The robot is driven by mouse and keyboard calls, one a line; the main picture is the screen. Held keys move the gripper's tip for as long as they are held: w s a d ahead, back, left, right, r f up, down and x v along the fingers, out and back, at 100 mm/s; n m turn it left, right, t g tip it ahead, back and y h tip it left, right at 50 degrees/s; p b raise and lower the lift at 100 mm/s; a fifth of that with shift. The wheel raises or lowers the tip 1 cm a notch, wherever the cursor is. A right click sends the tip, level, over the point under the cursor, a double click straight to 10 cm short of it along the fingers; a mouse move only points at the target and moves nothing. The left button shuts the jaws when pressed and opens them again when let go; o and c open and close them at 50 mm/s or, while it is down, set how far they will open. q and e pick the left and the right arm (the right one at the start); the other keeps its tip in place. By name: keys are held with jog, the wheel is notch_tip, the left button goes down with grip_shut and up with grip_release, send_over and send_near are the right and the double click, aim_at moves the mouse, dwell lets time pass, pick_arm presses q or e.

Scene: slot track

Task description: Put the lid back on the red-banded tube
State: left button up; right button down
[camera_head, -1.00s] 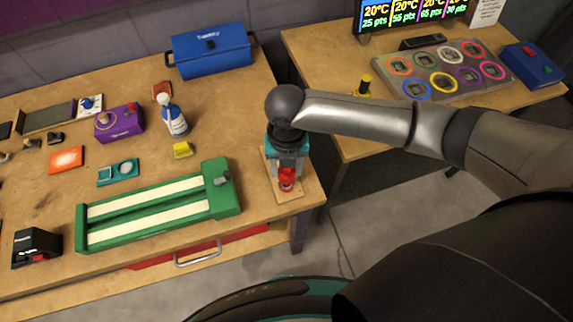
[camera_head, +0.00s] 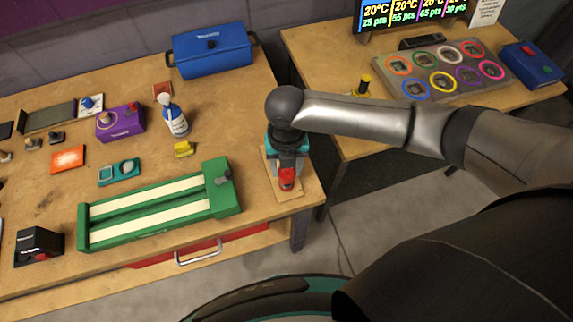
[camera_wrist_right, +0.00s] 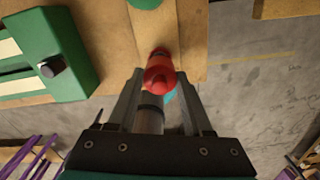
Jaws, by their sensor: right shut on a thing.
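My right gripper (camera_head: 287,163) points down over a wooden board at the table's right corner. In the right wrist view my right gripper (camera_wrist_right: 160,88) has its fingers closed around a red piece (camera_wrist_right: 160,74), which looks like the lid. The red piece (camera_head: 287,180) also shows below the gripper in the head view. A grey cylinder (camera_wrist_right: 150,115) shows between the fingers in the wrist view; I cannot tell whether it is the tube. The contact between the red piece and anything under it is hidden. My left gripper is not in view.
The green slot track (camera_head: 160,217) lies left of the board (camera_head: 290,195). A spray bottle (camera_head: 173,118), a yellow block (camera_head: 184,149) and a blue box (camera_head: 210,50) stand further back. A second table at right holds a grey panel with coloured rings (camera_head: 448,70). The table's edge is close.

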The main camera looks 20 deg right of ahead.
grip_release()
dwell(0.4)
jog(key=shift+r, duration=0.1)
notch_tip(320, 180, up, 7)
jog(key=p, duration=0.8)
dwell(0.5)
grip_shut()
dwell(0.7)
dwell(0.5)
jog(key=shift+f, duration=0.2)
